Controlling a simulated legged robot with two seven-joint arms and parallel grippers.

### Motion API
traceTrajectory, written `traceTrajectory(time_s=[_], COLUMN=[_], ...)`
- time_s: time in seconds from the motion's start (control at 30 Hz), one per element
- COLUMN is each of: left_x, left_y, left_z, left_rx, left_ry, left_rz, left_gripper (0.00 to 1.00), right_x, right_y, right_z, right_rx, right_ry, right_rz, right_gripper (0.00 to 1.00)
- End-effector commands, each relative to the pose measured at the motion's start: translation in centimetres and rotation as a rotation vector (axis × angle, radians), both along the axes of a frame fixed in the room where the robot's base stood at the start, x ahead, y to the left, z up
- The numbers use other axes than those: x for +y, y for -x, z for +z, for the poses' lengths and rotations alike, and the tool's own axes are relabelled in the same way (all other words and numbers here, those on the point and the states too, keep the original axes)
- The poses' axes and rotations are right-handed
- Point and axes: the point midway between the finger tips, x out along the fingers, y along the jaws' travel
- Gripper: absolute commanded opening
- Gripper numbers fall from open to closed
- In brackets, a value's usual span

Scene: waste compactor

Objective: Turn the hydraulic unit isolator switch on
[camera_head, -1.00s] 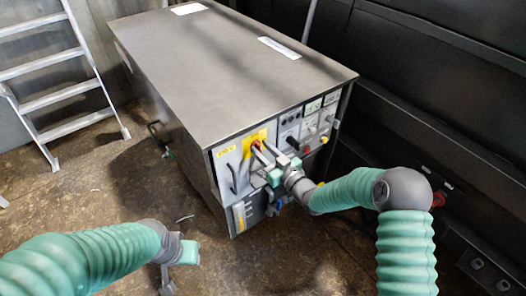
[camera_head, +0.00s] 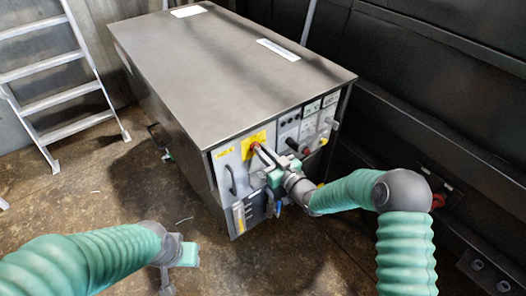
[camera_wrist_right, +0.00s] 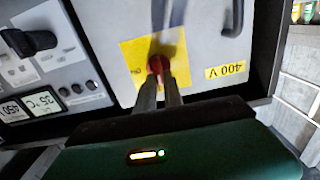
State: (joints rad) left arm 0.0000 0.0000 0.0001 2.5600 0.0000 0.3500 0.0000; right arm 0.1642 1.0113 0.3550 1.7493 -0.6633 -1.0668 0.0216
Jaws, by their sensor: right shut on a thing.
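The isolator switch is a red knob (camera_wrist_right: 155,64) on a yellow plate (camera_wrist_right: 128,60), on the front panel of a grey cabinet. In the head view the yellow plate (camera_head: 246,146) is at the panel's upper left, and the knob is mostly hidden by my fingers. My right gripper (camera_head: 259,152) reaches the knob from the front. In the right wrist view its two fingers (camera_wrist_right: 160,88) are shut on the knob, one at each side. My left gripper (camera_head: 178,262) hangs over the floor at lower left, away from the cabinet; its opening is unclear.
A ladder (camera_head: 60,85) stands at left. Dark wall panels (camera_head: 430,90) line the right.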

Motion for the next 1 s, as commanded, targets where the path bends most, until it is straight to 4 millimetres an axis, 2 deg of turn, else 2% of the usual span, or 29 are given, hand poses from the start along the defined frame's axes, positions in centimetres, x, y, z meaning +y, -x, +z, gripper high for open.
traceTrajectory(time_s=[0.37, 1.0], left_x=[0.0, 0.0], left_y=[0.0, 0.0], left_z=[0.9, 2.3], left_rx=[0.000, 0.000], left_ry=[0.000, 0.000], left_rz=[0.000, 0.000], left_gripper=[0.39, 0.39], right_x=[-0.4, -1.2], right_y=[-0.4, -1.0], right_z=[0.4, 0.0], right_rx=[0.115, 0.467], right_ry=[-0.170, -0.659], right_rz=[-0.005, -0.006], right_gripper=[0.00, 0.00])
